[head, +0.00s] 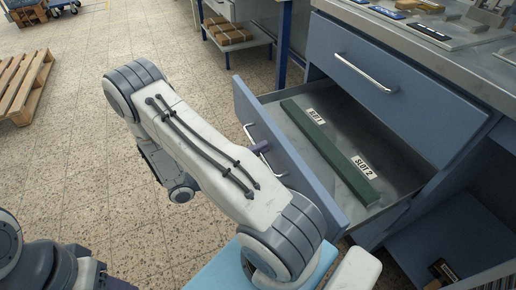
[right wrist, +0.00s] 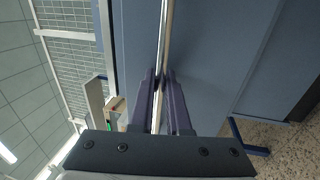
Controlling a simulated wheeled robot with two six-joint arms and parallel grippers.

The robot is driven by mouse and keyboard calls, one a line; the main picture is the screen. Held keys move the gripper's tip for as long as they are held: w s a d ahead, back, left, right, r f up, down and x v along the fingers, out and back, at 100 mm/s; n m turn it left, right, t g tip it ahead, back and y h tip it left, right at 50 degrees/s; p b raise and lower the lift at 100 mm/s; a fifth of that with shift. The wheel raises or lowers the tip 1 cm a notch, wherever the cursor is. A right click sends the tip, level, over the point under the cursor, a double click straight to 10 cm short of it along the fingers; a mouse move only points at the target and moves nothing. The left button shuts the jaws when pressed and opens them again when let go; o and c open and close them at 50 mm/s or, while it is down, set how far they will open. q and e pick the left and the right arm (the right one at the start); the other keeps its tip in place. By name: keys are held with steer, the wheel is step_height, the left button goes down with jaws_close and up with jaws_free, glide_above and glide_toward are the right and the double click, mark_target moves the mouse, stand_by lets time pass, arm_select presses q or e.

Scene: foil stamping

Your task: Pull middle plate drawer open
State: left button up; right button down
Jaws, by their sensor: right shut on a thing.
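The blue middle drawer (head: 290,163) stands out from the bench cabinet, below a closed upper drawer. Inside it are a dark green divider bar (head: 330,155) and labels reading SLOT 1 (head: 316,116) and SLOT 2 (head: 363,167). My right gripper (head: 259,146) is at the drawer's front, mostly hidden behind my arm. In the right wrist view its purple fingers (right wrist: 164,105) are shut on the silver drawer handle (right wrist: 167,35), one on each side of the bar.
The closed upper drawer (head: 400,90) has its own silver handle. Tools lie on the metal benchtop (head: 478,68) above it. A lower shelf (head: 420,245) is at bottom right. A wooden pallet (head: 22,85) lies far left. The tiled floor (head: 70,150) is clear in front.

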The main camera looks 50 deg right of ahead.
steer(key=c, duration=1.2)
jaws_free()
steer(key=shift+o, duration=0.2)
steer(key=p+v, duration=0.1)
steer(key=v, duration=0.9)
steer(key=shift+w+a, duration=0.15)
